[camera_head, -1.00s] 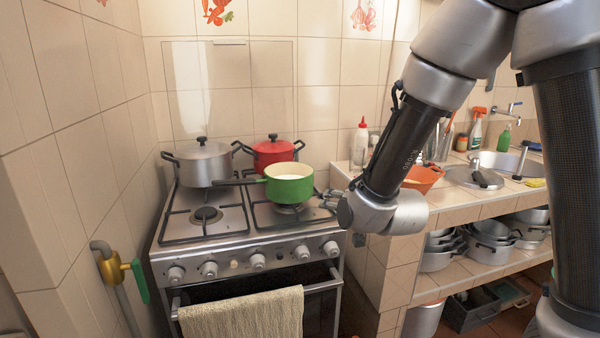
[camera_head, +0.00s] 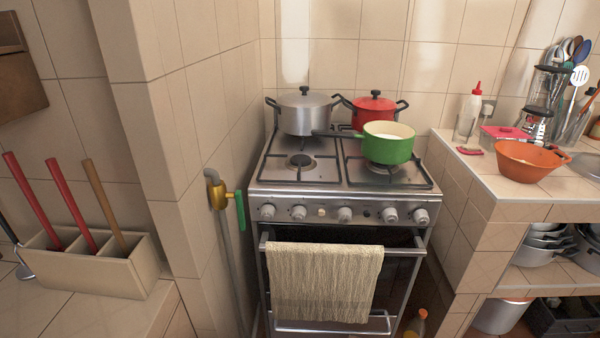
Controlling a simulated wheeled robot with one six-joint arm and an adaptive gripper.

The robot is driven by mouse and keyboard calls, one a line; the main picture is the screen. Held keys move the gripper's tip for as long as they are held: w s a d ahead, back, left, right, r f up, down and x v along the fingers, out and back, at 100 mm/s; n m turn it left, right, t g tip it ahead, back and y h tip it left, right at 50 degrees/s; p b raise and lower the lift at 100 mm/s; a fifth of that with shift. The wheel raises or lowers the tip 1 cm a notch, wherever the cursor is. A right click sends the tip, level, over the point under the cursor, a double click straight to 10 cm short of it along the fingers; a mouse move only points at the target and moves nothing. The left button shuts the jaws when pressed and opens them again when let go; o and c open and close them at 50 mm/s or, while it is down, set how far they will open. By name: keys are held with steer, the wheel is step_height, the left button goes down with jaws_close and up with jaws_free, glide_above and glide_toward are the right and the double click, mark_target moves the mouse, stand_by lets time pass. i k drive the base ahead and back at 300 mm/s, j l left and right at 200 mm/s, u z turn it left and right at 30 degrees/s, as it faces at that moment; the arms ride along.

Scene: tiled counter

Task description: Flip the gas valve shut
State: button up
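The gas valve (camera_head: 216,192) has a brass-coloured body and sits on a grey pipe on the tiled wall, just left of the stove. Its green lever (camera_head: 240,210) is on the valve's right side and hangs downward, roughly parallel to the pipe below. Nothing touches the lever. My gripper and arm are not in view, so I cannot tell the gripper's state.
The stove (camera_head: 340,195) stands right of the valve, with pots on top and a towel (camera_head: 322,282) on its oven rail. A tiled wall corner (camera_head: 165,150) juts out left of the valve. A divided box (camera_head: 95,268) holds several handles at lower left.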

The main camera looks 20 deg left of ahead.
mark_target(238, 196)
steer(key=k+j+u, duration=0.2)
steer(key=u, duration=0.3)
steer(key=k+j+u, duration=0.25)
steer(key=u, duration=0.2)
steer(key=k+j+u, duration=0.15)
steer(key=j+u, duration=0.35)
steer(key=z, duration=0.65)
steer(key=i+l+u, duration=0.1)
steer(key=i+l, duration=0.2)
steer(key=i+l+u, duration=0.65)
steer(key=l, duration=0.15)
steer(key=k, duration=0.1)
